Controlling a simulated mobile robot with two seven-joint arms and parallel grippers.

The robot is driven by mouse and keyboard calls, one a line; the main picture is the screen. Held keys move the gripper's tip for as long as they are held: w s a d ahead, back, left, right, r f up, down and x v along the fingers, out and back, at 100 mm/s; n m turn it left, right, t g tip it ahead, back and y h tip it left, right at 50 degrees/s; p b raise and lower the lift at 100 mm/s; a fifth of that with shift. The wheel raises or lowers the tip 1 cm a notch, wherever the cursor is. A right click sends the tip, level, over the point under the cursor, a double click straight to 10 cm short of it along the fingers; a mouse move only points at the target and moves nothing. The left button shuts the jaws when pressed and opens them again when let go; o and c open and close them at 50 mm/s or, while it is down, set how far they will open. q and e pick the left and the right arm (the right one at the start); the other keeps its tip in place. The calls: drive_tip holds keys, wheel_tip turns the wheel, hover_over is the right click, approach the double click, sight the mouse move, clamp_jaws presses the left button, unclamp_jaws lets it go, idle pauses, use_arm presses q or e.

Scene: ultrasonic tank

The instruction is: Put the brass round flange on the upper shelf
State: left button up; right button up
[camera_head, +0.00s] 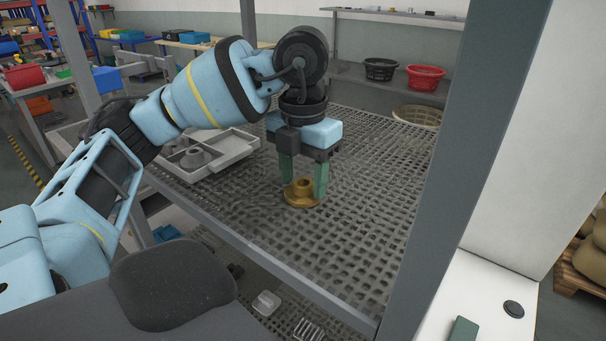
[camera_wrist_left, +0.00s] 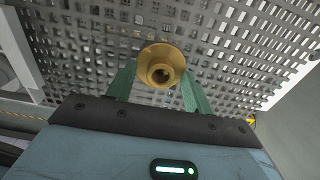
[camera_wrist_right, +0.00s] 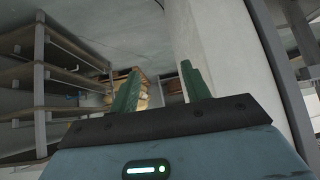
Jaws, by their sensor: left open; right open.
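The brass round flange (camera_head: 302,193) sits flat on the perforated grey shelf (camera_head: 365,190), its hub facing up. My left gripper (camera_head: 304,186) points down over it, with its green fingers open on either side of the flange. In the left wrist view the flange (camera_wrist_left: 162,65) shows between the two open fingers (camera_wrist_left: 155,88); I cannot tell whether they touch it. My right gripper (camera_wrist_right: 161,88) is open and empty, away from the shelf. In the head view only a green fingertip (camera_head: 463,330) of it shows at the bottom right.
A grey tray (camera_head: 235,155) with grey round parts stands left of my left gripper. A wicker basket (camera_head: 418,115) stands at the shelf's far right. Black (camera_head: 381,69) and red (camera_head: 425,78) baskets stand farther back. A grey post (camera_head: 465,150) rises at the right. Small parts lie on a lower grating.

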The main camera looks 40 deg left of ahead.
sight(303, 182)
use_arm(q)
wheel_tip(303, 182, up, 12)
drive_tip(key=p, duration=0.3)
drive_tip(key=shift+r, duration=0.15)
use_arm(e)
drive_tip(key=shift+t, duration=0.6)
drive_tip(key=w+r, duration=0.3)
drive_tip(key=r, duration=0.1)
drive_tip(key=shift+w+d, duration=0.25)
drive_tip(key=shift+d, duration=0.1)
drive_tip(key=shift+a+r, duration=0.1)
drive_tip(key=shift+r, duration=0.05)
